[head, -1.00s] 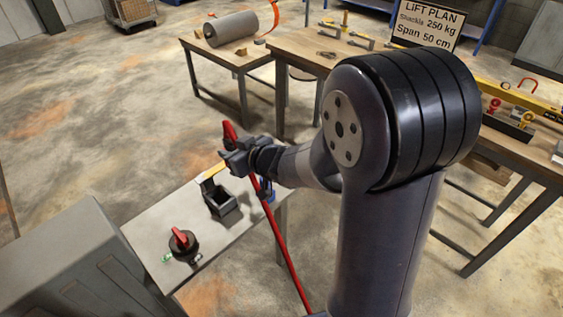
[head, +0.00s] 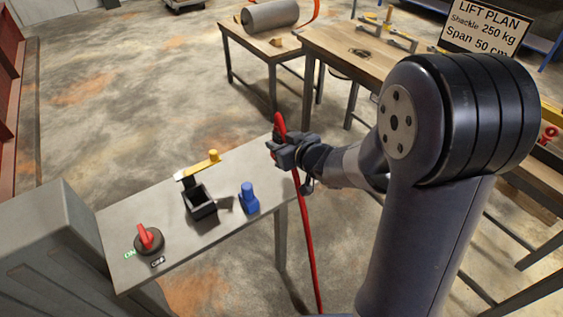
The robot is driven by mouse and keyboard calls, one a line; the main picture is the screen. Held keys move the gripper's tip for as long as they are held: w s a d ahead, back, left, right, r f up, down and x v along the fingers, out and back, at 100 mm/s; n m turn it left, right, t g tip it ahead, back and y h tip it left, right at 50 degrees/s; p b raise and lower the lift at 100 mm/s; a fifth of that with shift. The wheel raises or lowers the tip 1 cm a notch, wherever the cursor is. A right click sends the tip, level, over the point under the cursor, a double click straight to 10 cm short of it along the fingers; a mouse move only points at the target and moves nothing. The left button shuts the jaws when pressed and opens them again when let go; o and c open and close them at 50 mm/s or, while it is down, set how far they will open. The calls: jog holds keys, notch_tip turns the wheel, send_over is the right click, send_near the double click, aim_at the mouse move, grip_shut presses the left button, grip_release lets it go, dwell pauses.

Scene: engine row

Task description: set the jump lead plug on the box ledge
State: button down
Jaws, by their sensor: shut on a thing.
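My gripper (head: 277,152) is shut on the red jump lead plug (head: 280,123), which sticks up above the jaws. The red lead (head: 306,235) hangs from the gripper down to the bottom of the picture. The gripper is held up over the right end of the grey bench. A black open-topped box (head: 201,206) stands on the bench, left of the gripper and apart from it. A yellow bar with a knob (head: 203,166) shows above its back. I cannot tell which surface is the box ledge.
A blue peg-like part (head: 249,199) and a red rotary switch (head: 148,239) stand on the grey bench (head: 122,215). A grey cabinet (head: 60,245) is at its left end. Wooden tables (head: 345,50) stand behind. The floor between is clear.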

jog(key=shift+f+b, duration=0.5)
jog(key=shift+f, duration=1.85)
jog(key=shift+f, duration=0.1)
jog(key=shift+f, duration=0.15)
jog(key=c, duration=1)
grip_release()
jog(key=shift+c, duration=0.2)
jog(key=shift+r, duration=0.2)
jog(key=shift+s+d+r, duration=0.1)
jog(key=shift+s+d, duration=0.05)
jog(key=shift+d, duration=0.05)
jog(key=p+v, duration=0.1)
jog(key=v, duration=1)
jog(key=shift+s+d, duration=0.15)
jog(key=shift+s, duration=0.05)
